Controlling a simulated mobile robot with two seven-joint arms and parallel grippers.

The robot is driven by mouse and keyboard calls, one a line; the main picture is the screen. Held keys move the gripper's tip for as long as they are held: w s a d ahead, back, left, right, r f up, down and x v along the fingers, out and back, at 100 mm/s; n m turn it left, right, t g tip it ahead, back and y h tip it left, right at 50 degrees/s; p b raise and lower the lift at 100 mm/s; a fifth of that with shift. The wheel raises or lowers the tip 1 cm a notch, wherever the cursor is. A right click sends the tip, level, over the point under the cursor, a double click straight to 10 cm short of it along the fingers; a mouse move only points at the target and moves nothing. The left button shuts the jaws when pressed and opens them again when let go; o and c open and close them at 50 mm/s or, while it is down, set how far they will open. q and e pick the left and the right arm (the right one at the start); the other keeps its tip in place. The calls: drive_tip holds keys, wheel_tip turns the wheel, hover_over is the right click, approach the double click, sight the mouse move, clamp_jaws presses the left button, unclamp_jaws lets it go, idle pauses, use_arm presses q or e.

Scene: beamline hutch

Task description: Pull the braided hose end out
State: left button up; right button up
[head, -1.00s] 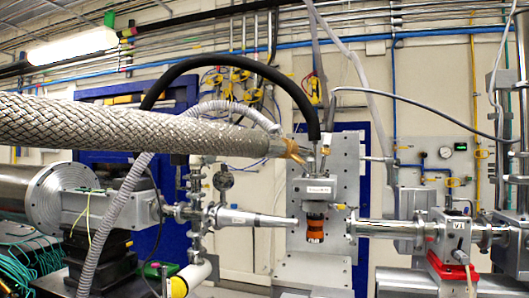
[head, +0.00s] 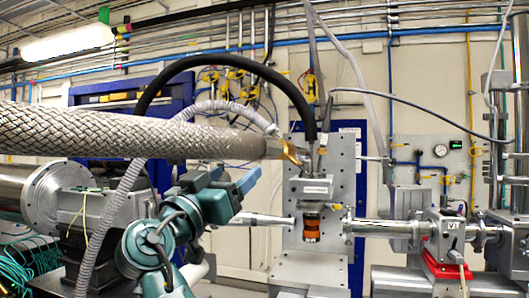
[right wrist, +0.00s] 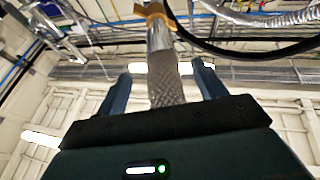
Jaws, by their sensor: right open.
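The braided hose (head: 130,132) is a thick silver woven tube running across the head view from the left edge. Its smooth metal end (head: 250,148) with a tan wrap (head: 291,153) meets the fittings above a small metal block (head: 308,188). No contact is visible. My left gripper is not in view.
A black hose (head: 215,60) arches over the braided one. A grey corrugated conduit (head: 118,215) crosses at left. A steel plate (head: 345,235) stands behind the block, with a beam pipe (head: 385,229) to its right. Open space lies below the gripper's right side.

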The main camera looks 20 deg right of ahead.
sight(264, 148)
drive_tip(key=p+x, duration=0.5)
drive_tip(key=x, duration=0.7)
drive_tip(key=shift+d+r, duration=0.1)
drive_tip(key=shift+r, duration=0.15)
drive_tip(key=shift+w+d, duration=0.3)
drive_tip(key=shift+w, duration=0.05)
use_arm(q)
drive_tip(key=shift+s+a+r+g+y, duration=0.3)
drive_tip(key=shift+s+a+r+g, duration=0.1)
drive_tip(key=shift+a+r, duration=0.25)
